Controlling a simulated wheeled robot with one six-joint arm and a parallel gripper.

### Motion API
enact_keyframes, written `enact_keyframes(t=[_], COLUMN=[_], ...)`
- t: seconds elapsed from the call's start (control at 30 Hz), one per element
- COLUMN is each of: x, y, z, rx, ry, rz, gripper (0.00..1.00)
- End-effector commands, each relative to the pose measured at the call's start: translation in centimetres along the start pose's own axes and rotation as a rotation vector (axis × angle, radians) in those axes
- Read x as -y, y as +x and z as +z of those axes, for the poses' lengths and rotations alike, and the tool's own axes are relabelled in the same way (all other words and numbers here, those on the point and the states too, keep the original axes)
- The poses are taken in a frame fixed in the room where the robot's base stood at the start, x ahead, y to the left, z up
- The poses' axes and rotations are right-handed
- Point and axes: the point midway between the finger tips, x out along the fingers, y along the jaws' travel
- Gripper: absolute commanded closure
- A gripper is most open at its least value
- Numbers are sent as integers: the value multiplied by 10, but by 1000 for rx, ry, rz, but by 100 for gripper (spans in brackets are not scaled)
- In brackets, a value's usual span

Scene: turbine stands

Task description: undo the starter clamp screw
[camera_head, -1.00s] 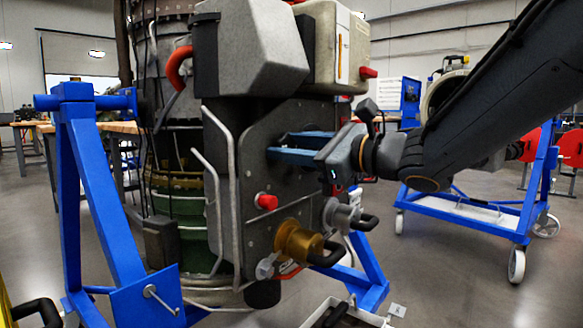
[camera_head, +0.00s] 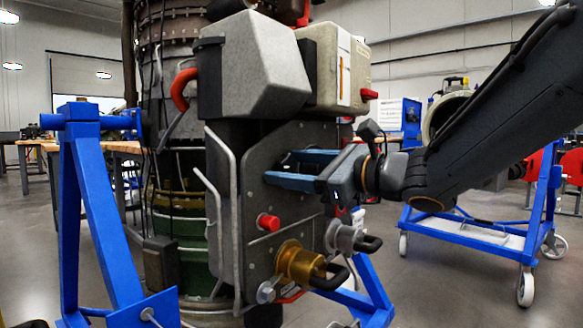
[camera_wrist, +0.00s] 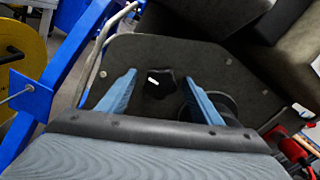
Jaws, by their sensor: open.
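A black lobed knob (camera_wrist: 158,87) with a small white mark, which looks like the clamp screw, sits on a dark plate (camera_wrist: 120,50) in the wrist view. My gripper (camera_wrist: 158,77) is open, with one blue finger on each side of the knob and gaps between. I cannot tell how deep the fingertips reach past it. In the head view my gripper (camera_head: 278,168) comes in from the right against the dark plate (camera_head: 250,200) on the engine's side.
A grey box (camera_head: 250,65) and a beige box (camera_head: 335,75) overhang the plate. Below my gripper are a red knob (camera_head: 268,222), a brass fitting (camera_head: 300,262) and a grey fitting (camera_head: 342,237) with black handles. A blue stand (camera_head: 95,210) is at left.

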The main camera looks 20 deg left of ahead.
Motion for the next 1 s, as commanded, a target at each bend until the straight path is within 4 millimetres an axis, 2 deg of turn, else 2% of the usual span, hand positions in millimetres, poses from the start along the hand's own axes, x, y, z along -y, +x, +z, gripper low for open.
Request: enact_keyframes(t=[0.07,0.47,1.0], x=[0,0,1], y=[0,-3,-41], z=[0,0,0], rx=[0,0,1], ry=[0,-1,-1], rz=[0,-1,-2], gripper=[35,35,35])
